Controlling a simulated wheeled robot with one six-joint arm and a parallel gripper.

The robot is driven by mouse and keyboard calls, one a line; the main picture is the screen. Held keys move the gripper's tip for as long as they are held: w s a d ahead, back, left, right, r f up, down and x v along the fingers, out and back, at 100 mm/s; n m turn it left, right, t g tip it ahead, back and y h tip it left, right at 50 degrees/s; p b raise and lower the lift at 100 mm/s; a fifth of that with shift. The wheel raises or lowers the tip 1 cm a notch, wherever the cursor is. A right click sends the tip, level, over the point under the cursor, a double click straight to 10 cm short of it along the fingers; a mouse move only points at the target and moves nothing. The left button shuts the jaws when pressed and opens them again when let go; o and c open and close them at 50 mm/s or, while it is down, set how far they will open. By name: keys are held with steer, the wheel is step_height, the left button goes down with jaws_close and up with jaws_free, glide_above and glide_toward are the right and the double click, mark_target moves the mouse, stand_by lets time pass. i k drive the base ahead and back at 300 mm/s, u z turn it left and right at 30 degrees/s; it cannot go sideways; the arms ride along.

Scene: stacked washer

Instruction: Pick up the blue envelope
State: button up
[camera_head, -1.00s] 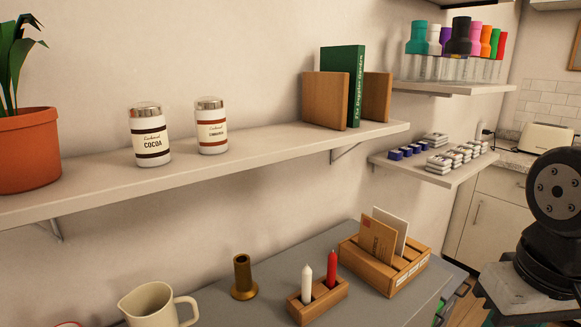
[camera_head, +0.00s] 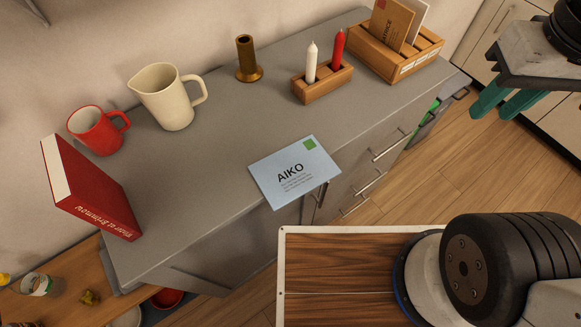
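The blue envelope (camera_head: 273,176) is pale blue, with "AIKO" in dark letters and a green stamp. It lies flat on the grey cabinet top (camera_head: 220,130), and its near corner sticks out past the front edge. My gripper (camera_head: 493,115) is at the upper right, with two teal fingers pointing down and a gap between them. It is open and empty, well to the right of the envelope and touching nothing that I can see.
A red mug (camera_head: 92,130), a cream jug (camera_head: 165,98), a brass holder (camera_head: 246,60), a candle block (camera_head: 322,85) and a wooden letter rack (camera_head: 385,58) stand along the back. A red book (camera_head: 85,185) stands at left. The top around the envelope is clear.

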mark_target(284, 176)
steer(key=u, duration=3.05)
steer(key=k, duration=1.3)
steer(key=z, duration=2.35)
